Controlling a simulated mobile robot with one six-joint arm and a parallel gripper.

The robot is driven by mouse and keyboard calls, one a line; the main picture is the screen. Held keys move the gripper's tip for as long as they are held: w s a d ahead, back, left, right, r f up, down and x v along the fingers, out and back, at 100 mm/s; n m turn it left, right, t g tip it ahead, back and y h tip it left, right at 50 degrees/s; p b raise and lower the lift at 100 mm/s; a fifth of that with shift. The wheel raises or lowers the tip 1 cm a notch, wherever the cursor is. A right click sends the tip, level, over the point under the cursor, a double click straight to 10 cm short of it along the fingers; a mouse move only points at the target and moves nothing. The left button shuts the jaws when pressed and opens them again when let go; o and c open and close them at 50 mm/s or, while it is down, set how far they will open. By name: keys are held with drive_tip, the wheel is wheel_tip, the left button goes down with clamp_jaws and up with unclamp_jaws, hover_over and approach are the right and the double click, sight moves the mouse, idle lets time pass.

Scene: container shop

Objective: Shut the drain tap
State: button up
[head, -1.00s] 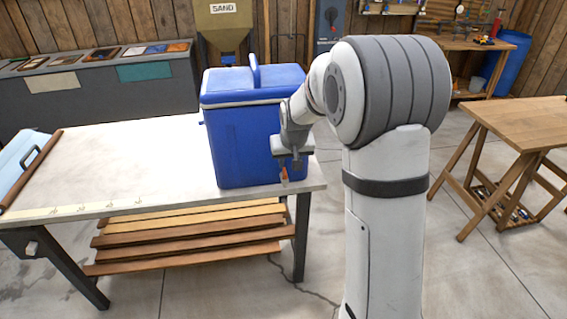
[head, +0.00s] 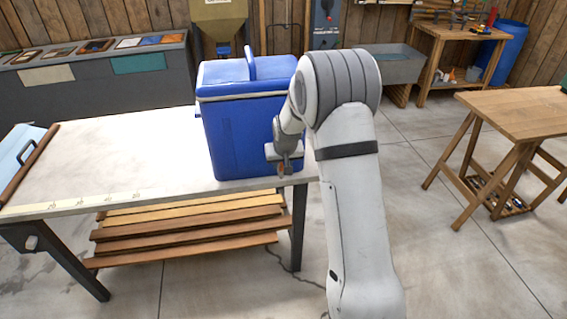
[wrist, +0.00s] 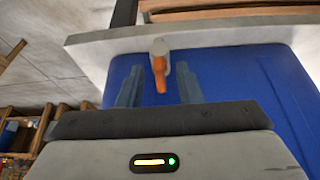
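The drain tap (wrist: 159,47) has a pale body and an orange lever (wrist: 160,76), on the side of a blue cooler box (head: 228,138). In the wrist view the lever lies between the two blue-grey fingers of my gripper (wrist: 158,86), with a gap on each side. The gripper is open. In the head view my gripper (head: 285,162) is at the cooler's right side, low down, and mostly covers the tap. The cooler also fills much of the wrist view (wrist: 250,85). Its lid is shut.
The cooler stands near the right end of a pale-topped table (head: 110,150). Wooden boards (head: 185,225) lie on the shelf beneath. A wooden worktable (head: 520,115) stands to the right, with open floor between. A blue case (head: 15,155) lies at the table's left end.

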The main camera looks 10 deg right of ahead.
drive_tip(key=shift+c, duration=0.3)
clamp_jaws()
drive_tip(key=shift+d, duration=0.1)
